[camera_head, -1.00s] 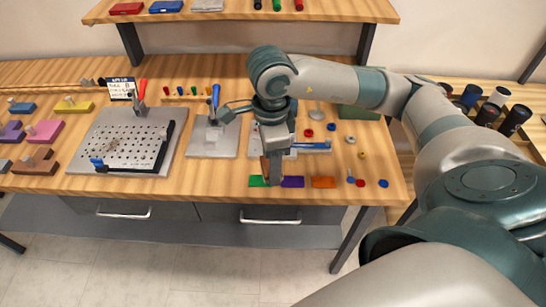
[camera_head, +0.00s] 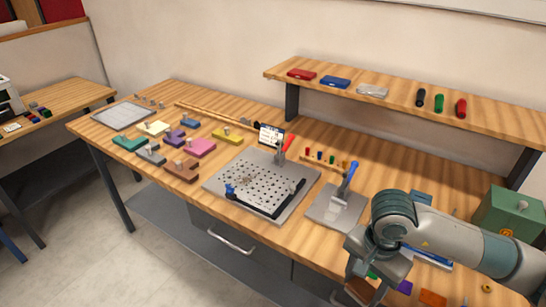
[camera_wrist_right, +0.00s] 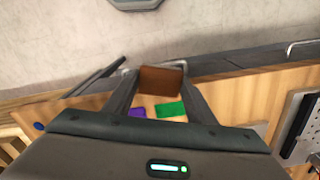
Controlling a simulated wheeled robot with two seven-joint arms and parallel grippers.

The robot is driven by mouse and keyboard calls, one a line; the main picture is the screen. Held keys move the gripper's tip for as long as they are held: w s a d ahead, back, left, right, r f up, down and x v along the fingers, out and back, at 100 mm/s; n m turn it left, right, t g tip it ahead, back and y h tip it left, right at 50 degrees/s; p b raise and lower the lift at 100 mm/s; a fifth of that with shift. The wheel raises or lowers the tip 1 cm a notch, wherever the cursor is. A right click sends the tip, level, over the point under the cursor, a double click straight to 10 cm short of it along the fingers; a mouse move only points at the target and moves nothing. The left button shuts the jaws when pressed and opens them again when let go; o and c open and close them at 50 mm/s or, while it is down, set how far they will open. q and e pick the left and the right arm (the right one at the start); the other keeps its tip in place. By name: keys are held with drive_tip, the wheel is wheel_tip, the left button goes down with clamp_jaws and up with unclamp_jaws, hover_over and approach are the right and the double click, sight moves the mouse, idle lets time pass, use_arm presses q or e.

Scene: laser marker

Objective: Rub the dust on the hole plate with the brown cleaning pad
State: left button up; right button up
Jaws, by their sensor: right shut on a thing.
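The hole plate (camera_head: 232,174) is a grey square board with rows of dark holes, lying on the table in the middle of the head view. A black bar and a blue-ended clamp sit at its near side. I cannot make out the dust clearly at this size. My right gripper (camera_wrist_right: 160,82) is shut on the brown cleaning pad (camera_wrist_right: 162,78), which shows between its fingertips in the right wrist view. In the head view the right gripper (camera_head: 362,284) is near the table's front edge, right of the plate and apart from it. My left gripper is not in view.
Green (camera_wrist_right: 170,109) and purple (camera_wrist_right: 135,112) pads lie near the gripper. A grey stand with a blue handle (camera_head: 350,175) stands between the arm and the plate. Coloured blocks (camera_head: 200,147) lie left of the plate. A shelf (camera_head: 400,95) overhangs the back.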

drive_tip(key=s+a+f+n, duration=0.1)
drive_tip(key=a+f+n, duration=0.2)
drive_tip(key=f+n, duration=0.3)
drive_tip(key=n, duration=0.5)
drive_tip(key=shift+f, duration=0.35)
drive_tip(key=shift+a, duration=0.1)
